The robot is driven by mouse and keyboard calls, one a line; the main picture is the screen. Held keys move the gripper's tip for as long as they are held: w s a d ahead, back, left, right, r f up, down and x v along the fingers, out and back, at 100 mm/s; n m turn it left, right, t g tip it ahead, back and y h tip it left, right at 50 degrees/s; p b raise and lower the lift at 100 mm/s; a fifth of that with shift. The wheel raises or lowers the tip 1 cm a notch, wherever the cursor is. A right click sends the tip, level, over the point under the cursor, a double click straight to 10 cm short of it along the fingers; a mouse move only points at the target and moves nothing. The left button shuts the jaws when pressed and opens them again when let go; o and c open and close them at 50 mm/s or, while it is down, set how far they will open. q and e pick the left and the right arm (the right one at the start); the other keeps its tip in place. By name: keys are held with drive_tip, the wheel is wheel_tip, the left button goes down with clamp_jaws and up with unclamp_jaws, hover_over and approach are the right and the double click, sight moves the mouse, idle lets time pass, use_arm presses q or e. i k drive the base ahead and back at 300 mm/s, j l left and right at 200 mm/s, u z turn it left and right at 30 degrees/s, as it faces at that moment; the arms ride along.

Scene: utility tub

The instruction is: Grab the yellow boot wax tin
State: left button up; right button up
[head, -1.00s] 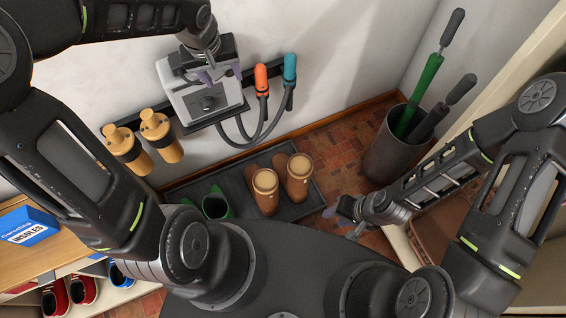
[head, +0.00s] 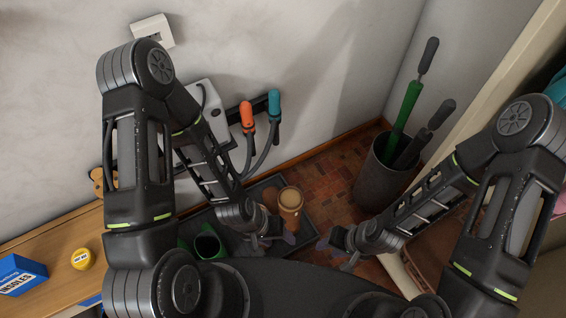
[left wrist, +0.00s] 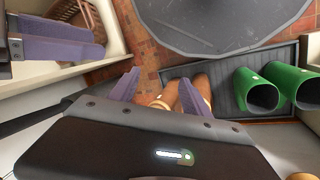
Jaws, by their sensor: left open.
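The yellow boot wax tin (head: 82,259) is a small round tin on the wooden bench top (head: 45,232) at the left of the head view. My left arm stands just to its right. My left gripper (head: 269,243) is open and empty, well to the right of the tin, by the brown boots. In the left wrist view my left gripper's fingers (left wrist: 160,92) are apart, with the brown boots (left wrist: 185,92) beyond them. I cannot make out the tin for sure in that view. My right gripper (head: 338,253) has its fingers apart and looks empty.
A blue insoles box (head: 20,275) lies left of the tin. The dark boot tray (head: 222,212) holds green boots (head: 207,243) and brown boots (head: 291,202). A grey wall dryer (head: 205,112) with orange and teal nozzles hangs above. A dark umbrella bin (head: 375,182) stands right.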

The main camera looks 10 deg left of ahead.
sight(83, 259)
drive_tip(key=u, duration=2.65)
drive_tip(key=i+j, duration=0.15)
drive_tip(key=j, duration=0.15)
drive_tip(key=i+j, duration=0.15)
drive_tip(key=i+j+z, duration=0.1)
drive_tip(key=j, duration=0.3)
drive_tip(key=z, duration=1.8)
drive_tip(key=i+j, duration=0.05)
